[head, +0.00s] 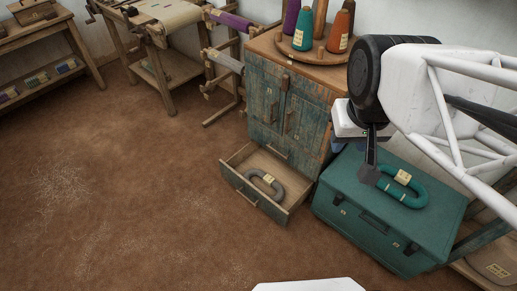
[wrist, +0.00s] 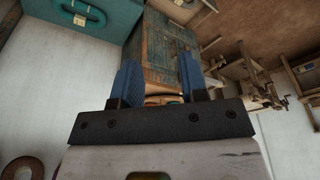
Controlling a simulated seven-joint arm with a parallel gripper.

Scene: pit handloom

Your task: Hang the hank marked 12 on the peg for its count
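A teal hank (head: 408,190) with a pale tag lies on the lid of the teal chest (head: 345,215); it also shows at the top left of the wrist view (wrist: 88,12). A grey hank (head: 268,185) with a tag lies in the open drawer (head: 245,202). The tag numbers are too small to read. My gripper (head: 368,175) appears above the chest in the head view, overlapping the teal hank's left side. In the wrist view its blue fingers (wrist: 158,84) are apart, with no hank between them. I cannot make out a marked peg.
A worn blue-green cabinet (head: 275,115) stands behind the drawer, with thread cones (head: 304,30) on its top. Looms (head: 165,50) and a shelved bench (head: 45,50) stand at the back left. A brown curved thing (wrist: 22,166) shows in the wrist view. The floor (head: 120,190) at left is clear.

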